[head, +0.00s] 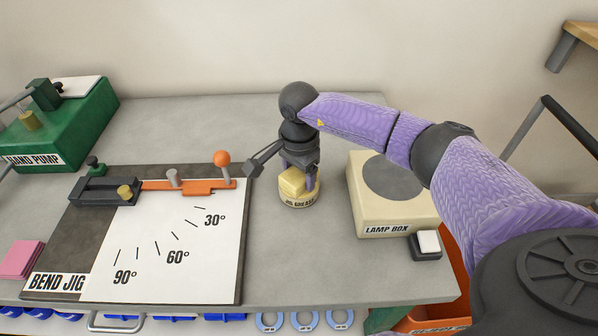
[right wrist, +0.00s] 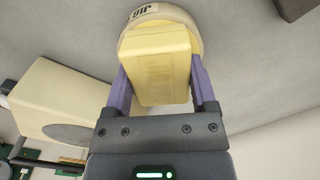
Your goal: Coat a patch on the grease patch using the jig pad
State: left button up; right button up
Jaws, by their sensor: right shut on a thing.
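My right gripper (head: 299,184) is shut on a pale yellow block-shaped pad (head: 291,182), which I take to be the jig pad. In the right wrist view the pad (right wrist: 158,65) sits between the two purple fingers. A round cream tin (head: 299,201) labelled JIG GREASE stands on the bench right under the pad; its rim also shows in the right wrist view (right wrist: 140,16). The pad is at the tin's top, and the pad and fingers hide most of the opening. I cannot tell whether the pad touches grease. No separate grease patch is clearly visible. My left gripper is not in view.
The BEND JIG board (head: 215,270), with an orange arm (head: 190,187) and angle marks, lies left of the tin. A LAMP BOX (head: 390,215) stands close on the right. A green HAND PUMP (head: 60,130) and pink pads (head: 22,259) are at left. Bench in front of the tin is clear.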

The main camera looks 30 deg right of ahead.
aim_at(299, 172)
notch_tip(299, 172, up, 7)
jog(key=p, duration=0.5)
jog(key=shift+f, duration=0.1)
dwell(0.4)
